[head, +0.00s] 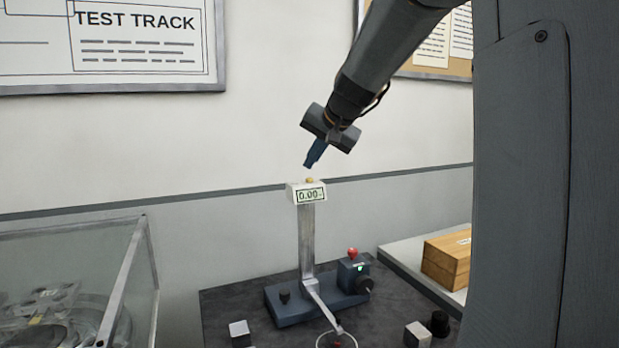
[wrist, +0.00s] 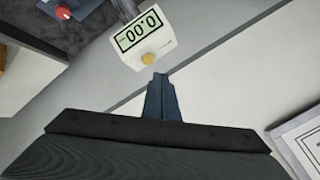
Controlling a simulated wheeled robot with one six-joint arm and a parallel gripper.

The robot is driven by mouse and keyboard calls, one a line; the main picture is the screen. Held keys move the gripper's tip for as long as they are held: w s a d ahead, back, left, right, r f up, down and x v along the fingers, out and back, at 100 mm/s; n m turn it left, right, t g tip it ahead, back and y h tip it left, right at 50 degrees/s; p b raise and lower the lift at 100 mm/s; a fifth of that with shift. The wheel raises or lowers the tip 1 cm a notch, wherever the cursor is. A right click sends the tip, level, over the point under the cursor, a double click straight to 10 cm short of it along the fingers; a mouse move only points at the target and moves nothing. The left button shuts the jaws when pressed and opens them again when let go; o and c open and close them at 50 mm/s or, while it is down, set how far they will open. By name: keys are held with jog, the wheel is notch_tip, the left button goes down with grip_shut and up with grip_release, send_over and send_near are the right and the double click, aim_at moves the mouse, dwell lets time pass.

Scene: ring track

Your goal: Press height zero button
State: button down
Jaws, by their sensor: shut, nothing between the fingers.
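The height gauge has a white display head (head: 306,193) on top of a grey upright column, and its screen reads 0.00. A small yellow button (head: 310,180) sits on top of the head. In the wrist view the display (wrist: 138,29) and the round yellow button (wrist: 148,59) show just beyond the fingertips. My gripper (head: 308,166) is shut and empty, pointing down, just above the button, with a small gap showing. The shut fingers also show in the wrist view (wrist: 159,76).
The gauge's dark base (head: 290,302) stands on a dark table with a red-knobbed block (head: 352,274). Metal cubes (head: 240,333) and a black knob (head: 438,322) lie near the front. A wooden box (head: 447,258) is at right, a glass case (head: 140,270) at left. The wall is close behind.

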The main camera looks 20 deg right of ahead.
aim_at(312, 183)
notch_tip(312, 183, up, 4)
jog(key=p, duration=0.3)
jog(key=shift+r, duration=0.15)
dwell(0.8)
